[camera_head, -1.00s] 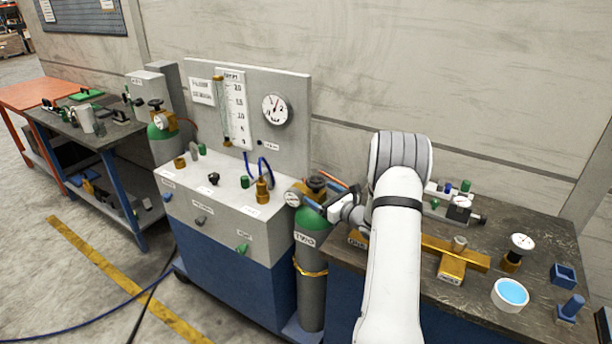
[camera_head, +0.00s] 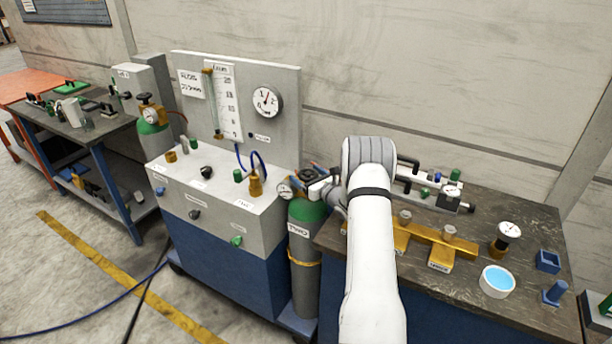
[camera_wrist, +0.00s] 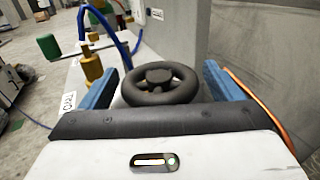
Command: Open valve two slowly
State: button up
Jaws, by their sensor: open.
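A green-shouldered gas cylinder (camera_head: 308,213) labelled TWO stands at the right end of the grey and blue cart. Its black handwheel valve (camera_wrist: 160,82) is large in the wrist view, lying between the two blue fingers of my gripper (camera_wrist: 160,84). The fingers are open, one on each side of the wheel, with gaps visible, so they do not appear to grip it. In the head view my gripper (camera_head: 318,180) is at the top of the cylinder, and my arm partly hides that area. A round gauge (camera_head: 285,190) sits left of the valve.
A brass fitting (camera_wrist: 91,62) with a green-handled valve and blue hose is close to the left finger. An orange hose (camera_wrist: 265,110) runs past the right finger. The grey panel (camera_head: 290,110) rises behind, and a cluttered bench (camera_head: 470,290) stands right.

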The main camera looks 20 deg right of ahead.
jog(key=c, duration=1)
jog(key=n+y+b, duration=0.1)
jog(key=b, duration=0.1)
jog(key=shift+f+b, duration=0.3)
jog(key=shift+b, duration=0.05)
jog(key=n+g+y+b, duration=0.1)
jog(key=n+y+b, duration=0.1)
jog(key=y+b, duration=0.1)
jog(key=shift+g+y+b, duration=0.3)
jog(key=shift+g+b, duration=0.1)
jog(key=shift+r+n+g+y+b, duration=0.1)
jog(key=shift+n+g+y+b, duration=0.6)
jog(key=shift+n+y+b, duration=0.25)
jog(key=shift+r+n+g+y, duration=0.25)
jog(key=shift+n+g+y, duration=0.15)
jog(key=shift+y, duration=0.15)
jog(key=o, duration=1)
jog(key=shift+a, duration=0.1)
jog(key=shift+s, duration=0.1)
